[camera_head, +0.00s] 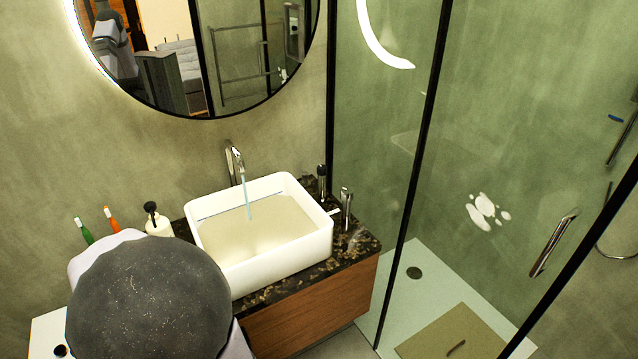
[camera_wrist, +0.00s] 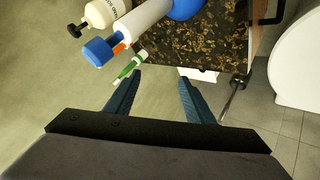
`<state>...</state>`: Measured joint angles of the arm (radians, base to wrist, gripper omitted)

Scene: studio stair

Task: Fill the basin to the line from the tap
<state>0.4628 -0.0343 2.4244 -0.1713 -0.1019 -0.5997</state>
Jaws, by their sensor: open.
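The white basin (camera_head: 275,269) stands on a dark stone counter in the head view. A thin water stream (camera_head: 248,200) falls into it from the chrome tap (camera_head: 234,160). Pale water (camera_head: 258,228) seems to cover the floor of the basin. A thin dark line (camera_head: 226,206) runs along the inner back wall, just above the apparent water edge. A chrome fitting with a small lever (camera_head: 346,205) stands at the basin's right. My gripper (camera_wrist: 160,77) is open and empty in the wrist view, with green toothbrush (camera_wrist: 130,67) just beyond its left fingertip. The head view does not show my gripper.
A soap bottle (camera_head: 158,223), green toothbrush (camera_head: 84,231) and orange toothbrush (camera_head: 112,219) are left of the basin. A dark-topped bottle (camera_head: 322,180) stands behind its right corner. A glass shower panel (camera_head: 385,150) bounds the right. My arm hides the counter's front left.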

